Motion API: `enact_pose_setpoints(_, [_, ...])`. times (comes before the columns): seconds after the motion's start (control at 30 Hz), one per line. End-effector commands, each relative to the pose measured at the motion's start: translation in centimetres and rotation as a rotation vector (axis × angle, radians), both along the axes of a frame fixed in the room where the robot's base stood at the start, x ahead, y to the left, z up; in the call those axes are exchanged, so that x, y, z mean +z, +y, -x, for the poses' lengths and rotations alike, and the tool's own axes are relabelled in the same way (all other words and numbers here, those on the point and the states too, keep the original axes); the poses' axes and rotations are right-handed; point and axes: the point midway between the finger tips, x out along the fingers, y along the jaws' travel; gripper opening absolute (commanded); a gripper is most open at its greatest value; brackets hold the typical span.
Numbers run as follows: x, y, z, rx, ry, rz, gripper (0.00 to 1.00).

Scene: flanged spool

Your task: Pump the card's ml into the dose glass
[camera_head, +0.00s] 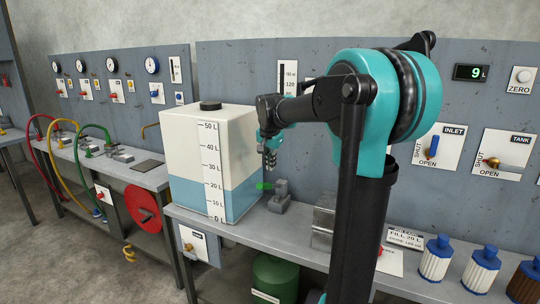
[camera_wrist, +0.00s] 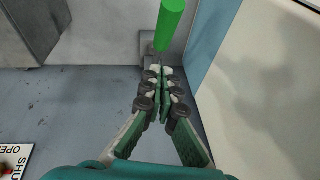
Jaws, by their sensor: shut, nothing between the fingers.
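My gripper (camera_head: 270,165) hangs pointing down beside the right face of a white tank (camera_head: 190,150). In the wrist view its fingers (camera_wrist: 163,78) are closed together with nothing between them. A green handle (camera_head: 264,186) on a small grey fitting (camera_head: 280,197) is just below the gripper. In the wrist view the green handle (camera_wrist: 170,25) stands just beyond the fingertips; contact cannot be told. A card (camera_head: 405,236) on the bench front seems to read "FILL 20 L"; its smaller line is unclear. I see no dose glass.
The tank has a litre scale and blue liquid to about 20 L. A display (camera_head: 485,73) reads 9 L. INLET (camera_head: 438,147) and TANK (camera_head: 501,153) valve panels are on the wall. Several filter cartridges (camera_head: 437,259) stand at right. A metal block (camera_head: 324,221) is on the bench.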

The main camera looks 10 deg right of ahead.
Motion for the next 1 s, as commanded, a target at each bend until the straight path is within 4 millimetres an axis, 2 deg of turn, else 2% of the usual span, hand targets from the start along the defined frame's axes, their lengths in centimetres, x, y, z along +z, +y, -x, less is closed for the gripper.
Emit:
enact_pose_setpoints(0.1, [-1.9, 0.5, -0.1, 0.002, -0.001, 0.0, 0.0])
enact_pose_setpoints(0.33, [-4.0, 1.4, 0.6, 0.002, -0.001, 0.0, 0.0])
enact_pose_setpoints(1.0, [-4.9, 2.0, 1.1, 0.005, -0.029, 0.02, 0.0])
